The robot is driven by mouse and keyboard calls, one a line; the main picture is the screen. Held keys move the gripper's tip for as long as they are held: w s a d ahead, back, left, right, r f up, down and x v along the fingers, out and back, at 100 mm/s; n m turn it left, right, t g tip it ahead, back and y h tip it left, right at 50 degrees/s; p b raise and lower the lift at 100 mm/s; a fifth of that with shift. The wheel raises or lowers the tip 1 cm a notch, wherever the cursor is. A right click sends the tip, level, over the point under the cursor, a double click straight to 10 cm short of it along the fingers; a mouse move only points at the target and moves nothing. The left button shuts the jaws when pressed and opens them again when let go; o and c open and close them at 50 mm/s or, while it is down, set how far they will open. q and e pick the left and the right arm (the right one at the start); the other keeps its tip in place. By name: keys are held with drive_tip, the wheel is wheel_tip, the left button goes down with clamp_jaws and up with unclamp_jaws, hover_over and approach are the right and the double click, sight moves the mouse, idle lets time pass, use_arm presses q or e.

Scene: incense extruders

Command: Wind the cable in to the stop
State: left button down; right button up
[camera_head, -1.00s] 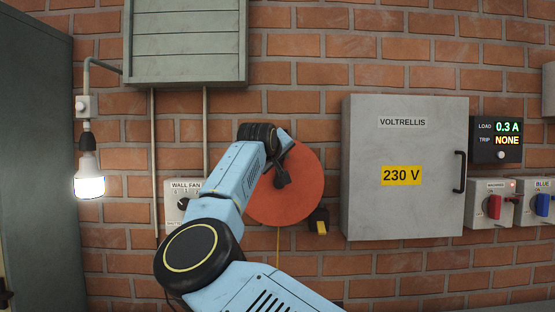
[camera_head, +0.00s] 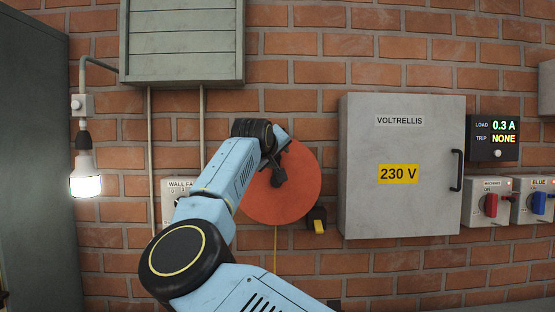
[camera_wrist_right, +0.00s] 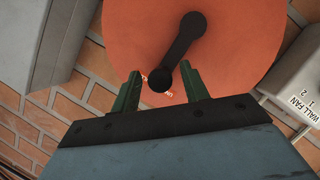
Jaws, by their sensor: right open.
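An orange cable reel (camera_head: 300,190) is mounted on the brick wall, with a black crank (camera_wrist_right: 180,50) on its face. The crank also shows in the head view (camera_head: 278,178), partly behind my wrist. A yellow cable (camera_head: 275,250) hangs straight down from the reel. My right gripper (camera_wrist_right: 163,80) is open, with its two green fingers on either side of the crank's round knob (camera_wrist_right: 159,80). I cannot tell if either finger touches it. In the head view my right arm covers the reel's left part. My left gripper is out of view.
A grey cabinet (camera_head: 400,210) marked 230 V stands right of the reel. A black and yellow piece (camera_head: 318,222) sits at the reel's lower right. A wall fan switch (camera_wrist_right: 300,85) and a lit bulb (camera_head: 85,185) are to the left.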

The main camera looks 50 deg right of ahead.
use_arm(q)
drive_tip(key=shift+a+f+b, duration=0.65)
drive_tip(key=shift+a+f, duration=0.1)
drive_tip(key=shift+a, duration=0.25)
use_arm(e)
drive_tip(key=v, duration=1.2)
drive_tip(key=shift+d, duration=0.1)
